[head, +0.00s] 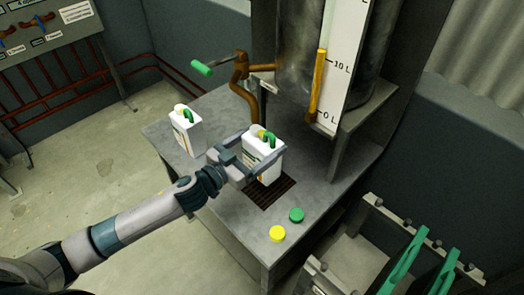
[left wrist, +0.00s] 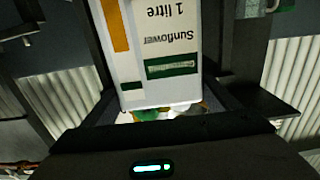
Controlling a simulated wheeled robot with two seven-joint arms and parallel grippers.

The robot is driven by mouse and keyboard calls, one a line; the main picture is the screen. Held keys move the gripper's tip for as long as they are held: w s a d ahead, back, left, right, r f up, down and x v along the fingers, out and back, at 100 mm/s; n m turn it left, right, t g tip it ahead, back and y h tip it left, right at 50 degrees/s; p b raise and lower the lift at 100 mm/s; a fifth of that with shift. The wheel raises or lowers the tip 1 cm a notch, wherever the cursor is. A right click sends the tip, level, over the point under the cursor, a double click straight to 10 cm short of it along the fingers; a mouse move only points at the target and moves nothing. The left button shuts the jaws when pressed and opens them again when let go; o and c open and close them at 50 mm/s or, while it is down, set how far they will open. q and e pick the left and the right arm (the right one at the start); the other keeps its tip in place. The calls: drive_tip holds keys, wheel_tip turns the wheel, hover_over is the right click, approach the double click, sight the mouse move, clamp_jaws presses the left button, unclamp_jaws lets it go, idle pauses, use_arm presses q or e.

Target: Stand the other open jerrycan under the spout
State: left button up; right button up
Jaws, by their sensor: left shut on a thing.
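My left gripper (head: 257,163) is shut on a white jerrycan (head: 268,150) with a green handle, upright at the drain grate (head: 276,192) on the metal bench. I cannot tell whether its base touches the grate. The brown pipe spout (head: 245,93) with its green lever comes down just behind and above the can's top. In the left wrist view the held jerrycan (left wrist: 158,45) shows a "Sunflower 1 litre" label, inverted in the picture, between the fingers. Another white jerrycan (head: 186,132) with a green handle stands on the bench to the left. My right gripper is out of view.
A green cap (head: 296,214) and a yellow cap (head: 277,232) lie on the bench in front of the grate. A metal tank (head: 299,45) with a litre scale (head: 345,62) stands behind. A rack with green handles (head: 405,262) is at lower right.

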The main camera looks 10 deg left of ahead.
use_arm(q)
drive_tip(key=shift+r, duration=0.1)
wheel_tip(320, 180, down, 4)
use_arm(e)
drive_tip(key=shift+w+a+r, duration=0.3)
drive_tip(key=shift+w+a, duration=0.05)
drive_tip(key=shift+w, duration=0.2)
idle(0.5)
use_arm(q)
drive_tip(key=o, duration=1.7)
drive_tip(key=shift+f, duration=0.3)
drive_tip(key=o, duration=0.4)
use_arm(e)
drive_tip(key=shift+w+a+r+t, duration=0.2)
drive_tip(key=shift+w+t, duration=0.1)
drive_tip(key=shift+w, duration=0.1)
use_arm(q)
drive_tip(key=shift+r, duration=0.15)
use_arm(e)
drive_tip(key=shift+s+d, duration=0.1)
